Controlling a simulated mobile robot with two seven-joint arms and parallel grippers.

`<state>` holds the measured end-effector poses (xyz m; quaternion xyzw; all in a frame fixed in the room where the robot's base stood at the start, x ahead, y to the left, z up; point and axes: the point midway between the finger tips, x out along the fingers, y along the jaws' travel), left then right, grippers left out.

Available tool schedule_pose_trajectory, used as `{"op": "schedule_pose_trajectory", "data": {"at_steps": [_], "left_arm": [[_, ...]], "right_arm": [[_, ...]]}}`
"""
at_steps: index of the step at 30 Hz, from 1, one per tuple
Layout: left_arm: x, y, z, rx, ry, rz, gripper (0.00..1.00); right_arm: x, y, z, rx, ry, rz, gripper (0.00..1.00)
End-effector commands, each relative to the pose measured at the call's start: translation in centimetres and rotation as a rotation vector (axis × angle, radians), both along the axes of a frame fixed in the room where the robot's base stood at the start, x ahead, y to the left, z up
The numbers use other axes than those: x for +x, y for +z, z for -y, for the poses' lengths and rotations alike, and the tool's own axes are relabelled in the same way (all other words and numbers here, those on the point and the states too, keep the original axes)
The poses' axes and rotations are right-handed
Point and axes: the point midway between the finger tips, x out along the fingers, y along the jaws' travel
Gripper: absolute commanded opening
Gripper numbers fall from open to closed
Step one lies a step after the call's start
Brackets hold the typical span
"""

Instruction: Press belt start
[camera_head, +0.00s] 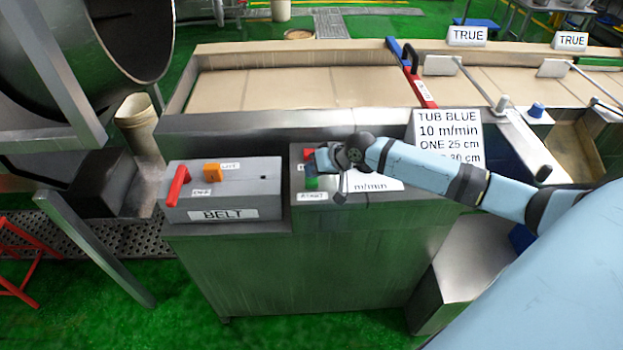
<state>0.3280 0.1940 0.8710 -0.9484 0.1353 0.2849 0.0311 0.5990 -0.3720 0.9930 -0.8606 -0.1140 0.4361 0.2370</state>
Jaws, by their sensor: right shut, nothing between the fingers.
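A grey control panel (296,210) carries a green button (312,183) above a label that appears to read START. A red button (308,154) sits behind it, partly hidden by my right wrist. My right arm reaches in from the right, and its small dark right gripper (341,194) is shut and empty, just right of the green button. I cannot tell whether it touches the panel. To the left is a grey BELT box (262,187) with a red lever (178,186) and an orange switch (212,172). My left gripper is not in view.
A belt conveyor (300,88) runs behind the panel. A white sign (447,130) reading TUB BLUE, 10 m/min stands to the right, behind my forearm. A large metal drum (120,45) is at upper left, with a red stool frame (22,262) at lower left.

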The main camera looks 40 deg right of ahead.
Motion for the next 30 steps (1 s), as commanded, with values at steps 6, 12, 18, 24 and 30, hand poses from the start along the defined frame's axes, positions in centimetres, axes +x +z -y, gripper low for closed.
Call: {"op": "schedule_pose_trajectory", "data": {"at_steps": [6, 12, 18, 24, 30], "left_arm": [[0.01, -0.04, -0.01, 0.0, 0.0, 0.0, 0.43], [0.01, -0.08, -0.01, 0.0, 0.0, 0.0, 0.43], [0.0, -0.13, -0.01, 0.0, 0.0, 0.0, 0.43], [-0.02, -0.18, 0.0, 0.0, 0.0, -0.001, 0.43], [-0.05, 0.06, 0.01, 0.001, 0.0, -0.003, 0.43]], "right_arm": [[-0.01, -0.31, -0.01, 0.0, 0.001, -0.001, 0.0], [-0.01, -0.57, -0.01, 0.0, 0.001, -0.001, 0.0], [-0.03, -0.84, -0.01, -0.001, 0.0, -0.001, 0.0], [-0.04, -0.85, -0.01, -0.001, 0.001, -0.002, 0.0], [-0.05, -0.56, -0.01, -0.001, 0.001, -0.002, 0.0]]}}
